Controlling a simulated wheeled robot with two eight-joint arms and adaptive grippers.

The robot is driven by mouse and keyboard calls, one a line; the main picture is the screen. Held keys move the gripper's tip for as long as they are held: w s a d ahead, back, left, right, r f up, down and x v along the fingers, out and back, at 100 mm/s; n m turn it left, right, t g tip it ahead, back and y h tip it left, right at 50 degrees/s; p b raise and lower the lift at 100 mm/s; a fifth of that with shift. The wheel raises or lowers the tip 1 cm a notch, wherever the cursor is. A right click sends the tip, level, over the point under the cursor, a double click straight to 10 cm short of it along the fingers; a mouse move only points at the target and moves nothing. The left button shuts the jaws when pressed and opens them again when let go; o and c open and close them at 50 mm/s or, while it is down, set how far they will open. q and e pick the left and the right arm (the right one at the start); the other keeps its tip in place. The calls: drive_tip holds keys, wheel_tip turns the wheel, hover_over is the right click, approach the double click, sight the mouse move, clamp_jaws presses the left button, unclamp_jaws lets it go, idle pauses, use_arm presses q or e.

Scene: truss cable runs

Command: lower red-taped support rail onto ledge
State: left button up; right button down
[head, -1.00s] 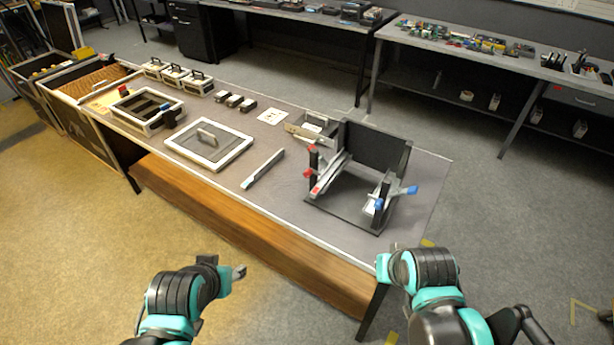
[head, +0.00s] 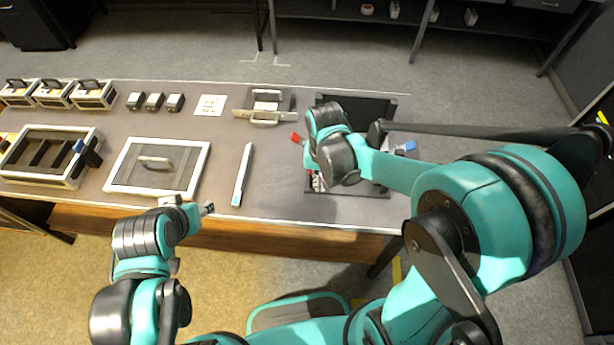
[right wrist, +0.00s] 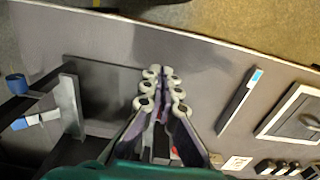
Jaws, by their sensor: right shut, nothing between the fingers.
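The black fixture (head: 378,104) stands at the right of the bench, partly covered by my right arm. Red parts (head: 296,137) show at its left side; the red-taped support rail there is mostly hidden behind my right wrist. In the right wrist view my right gripper (right wrist: 161,76) is shut and empty over the fixture's dark base (right wrist: 98,80), with a bit of red (right wrist: 160,116) between its finger links. I cannot tell whether the fingers touch the rail. A blue-marked part (head: 408,147) shows on the fixture's right side. My left gripper (head: 207,208) is near the bench's front edge; its jaw state is unclear.
A loose grey bar (head: 243,175) with a blue-marked end lies left of the fixture. A framed panel with a handle (head: 157,165), an open case (head: 45,155) and several small boxes are farther left. A grey tray (head: 265,105) stands behind the bar.

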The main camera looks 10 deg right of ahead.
drive_tip(key=w+d+f+b, duration=0.1)
drive_tip(key=w+f+b, duration=0.2)
drive_tip(key=f, duration=0.7)
drive_tip(key=shift+w+d+b, duration=0.2)
drive_tip(key=shift+w+b, duration=0.15)
drive_tip(key=shift+b, duration=0.4)
drive_tip(key=shift+w+d, duration=0.15)
drive_tip(key=shift+w, duration=0.45)
drive_tip(key=shift+w+d, duration=0.15)
drive_tip(key=shift+w, duration=0.4)
drive_tip(key=shift+s+r, duration=0.1)
